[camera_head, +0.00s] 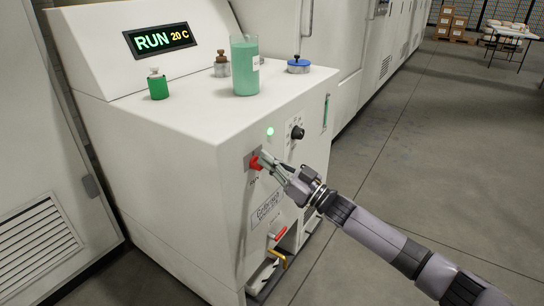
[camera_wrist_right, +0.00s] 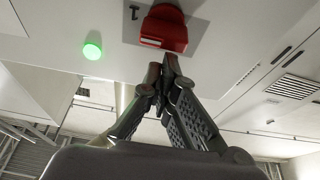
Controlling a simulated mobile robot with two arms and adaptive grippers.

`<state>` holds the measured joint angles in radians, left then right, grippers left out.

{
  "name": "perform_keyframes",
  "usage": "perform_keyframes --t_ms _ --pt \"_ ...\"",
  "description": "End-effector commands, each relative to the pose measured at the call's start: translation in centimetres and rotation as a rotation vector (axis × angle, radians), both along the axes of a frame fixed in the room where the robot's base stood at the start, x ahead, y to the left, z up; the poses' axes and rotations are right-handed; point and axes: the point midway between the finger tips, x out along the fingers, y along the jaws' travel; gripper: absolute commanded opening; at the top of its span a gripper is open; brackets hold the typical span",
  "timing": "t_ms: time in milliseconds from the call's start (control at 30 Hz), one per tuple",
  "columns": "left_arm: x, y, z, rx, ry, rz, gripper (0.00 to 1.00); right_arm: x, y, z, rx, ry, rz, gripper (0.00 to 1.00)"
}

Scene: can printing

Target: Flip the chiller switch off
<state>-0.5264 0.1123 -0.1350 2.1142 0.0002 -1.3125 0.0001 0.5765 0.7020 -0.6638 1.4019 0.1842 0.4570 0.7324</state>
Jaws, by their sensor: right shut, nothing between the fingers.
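The chiller (camera_head: 165,125) is a white cabinet with a lit display (camera_head: 160,40) reading "RUN 20 C". Its red switch (camera_head: 255,163) is on the front panel, below a lit green lamp (camera_head: 270,132). My right gripper (camera_head: 266,160) is shut and empty, with its fingertips right beside the switch. In the right wrist view the red switch (camera_wrist_right: 164,28) is just beyond the closed fingertips (camera_wrist_right: 162,62), and the green lamp (camera_wrist_right: 92,50) is to the left. I cannot tell whether the fingertips touch the switch. My left gripper is not in view.
A black knob (camera_head: 297,132) is right of the lamp. A red-handled valve (camera_head: 278,234) is lower on the front. A green-filled container (camera_head: 245,65), a green bottle (camera_head: 157,84) and metal caps stand on top. The floor at right is clear; boxes and a table are far back.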

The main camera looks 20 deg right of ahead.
Motion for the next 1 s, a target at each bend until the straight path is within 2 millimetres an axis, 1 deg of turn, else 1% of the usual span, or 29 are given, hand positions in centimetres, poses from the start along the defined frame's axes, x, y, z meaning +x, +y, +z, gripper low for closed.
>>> perform_keyframes --t_ms 100,467,1000 --pt "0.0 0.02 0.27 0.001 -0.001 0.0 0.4 0.0 -0.01 -0.33 0.0 0.0 0.0 0.0" --pt "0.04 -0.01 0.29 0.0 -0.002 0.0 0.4 -0.02 -0.02 -0.34 -0.003 -0.003 0.0 0.0" --pt "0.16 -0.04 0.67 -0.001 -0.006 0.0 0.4 -0.17 0.16 -0.41 -0.076 -0.058 -0.001 0.0"
